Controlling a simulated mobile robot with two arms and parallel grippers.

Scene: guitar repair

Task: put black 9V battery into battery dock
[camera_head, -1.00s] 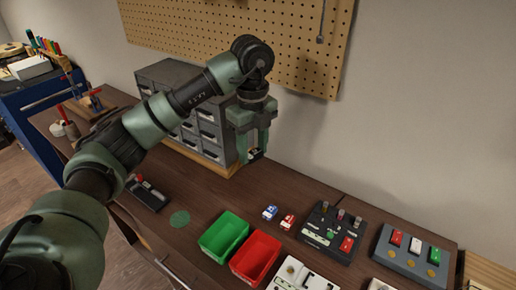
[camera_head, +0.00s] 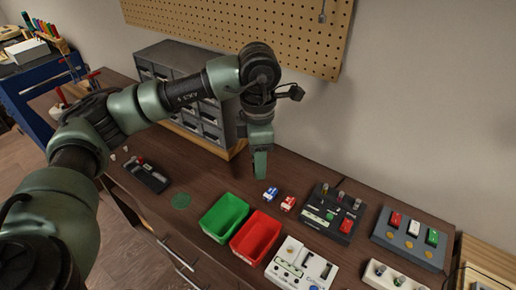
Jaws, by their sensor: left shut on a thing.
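My left gripper (camera_head: 260,174) hangs over the table in front of the grey drawer cabinet, fingers pointing down and seen edge-on. It is shut on a small dark object, which looks like the black 9V battery; in this view the fingers hide it. The battery dock is not plainly marked. A white device (camera_head: 301,266) with a recess lies at the front, and a grey box (camera_head: 408,240) with red, white and green blocks stands at the right; I cannot tell which is the dock. My right gripper is not in view.
A green bin (camera_head: 225,218) and a red bin (camera_head: 256,238) stand side by side. A small blue-and-white block (camera_head: 270,193) and a red-and-white block (camera_head: 287,204) lie behind them. A black device (camera_head: 331,213) stands to their right. The drawer cabinet (camera_head: 182,88) stands behind my arm.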

